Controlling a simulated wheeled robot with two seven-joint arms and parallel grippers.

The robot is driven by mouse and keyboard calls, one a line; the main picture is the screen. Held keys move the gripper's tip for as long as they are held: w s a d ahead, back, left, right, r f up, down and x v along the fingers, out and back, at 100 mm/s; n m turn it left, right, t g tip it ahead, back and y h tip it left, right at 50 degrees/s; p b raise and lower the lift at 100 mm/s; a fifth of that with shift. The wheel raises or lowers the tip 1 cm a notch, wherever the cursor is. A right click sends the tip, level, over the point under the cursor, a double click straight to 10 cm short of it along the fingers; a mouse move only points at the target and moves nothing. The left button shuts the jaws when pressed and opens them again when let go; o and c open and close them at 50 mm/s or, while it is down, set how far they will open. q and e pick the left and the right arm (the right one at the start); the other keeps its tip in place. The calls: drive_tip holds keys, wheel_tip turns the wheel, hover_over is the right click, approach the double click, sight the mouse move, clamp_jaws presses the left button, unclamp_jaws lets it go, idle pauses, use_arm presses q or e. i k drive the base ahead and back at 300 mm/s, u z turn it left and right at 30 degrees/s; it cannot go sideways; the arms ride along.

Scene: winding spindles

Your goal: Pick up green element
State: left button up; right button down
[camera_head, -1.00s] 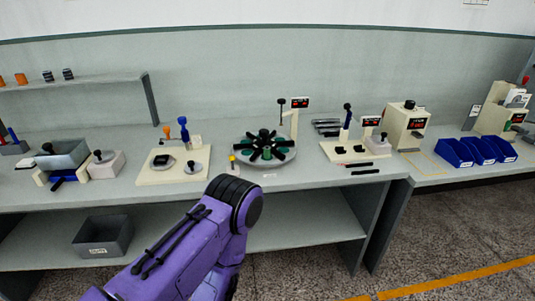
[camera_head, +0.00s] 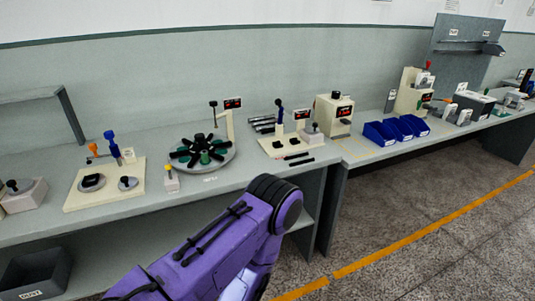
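Green elements show on the round grey turntable (camera_head: 222,166) on the bench. I cannot tell which green piece is the task's element. A purple arm of mine comes in from the bottom edge, its dark joint in front of the bench; no gripper shows. The turntable stands beyond this arm, apart from it.
On the bench are a cream fixture board (camera_head: 105,185) at left, a cream fixture (camera_head: 290,146), a cream box with a display (camera_head: 333,117) and blue bins (camera_head: 397,131) at right. A dark bin (camera_head: 35,272) sits on the lower shelf. Grey floor is free at right.

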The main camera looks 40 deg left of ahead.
sight(205, 155)
drive_tip(key=z, duration=1.85)
drive_tip(key=k, duration=1.7)
drive_tip(key=u, duration=1.4)
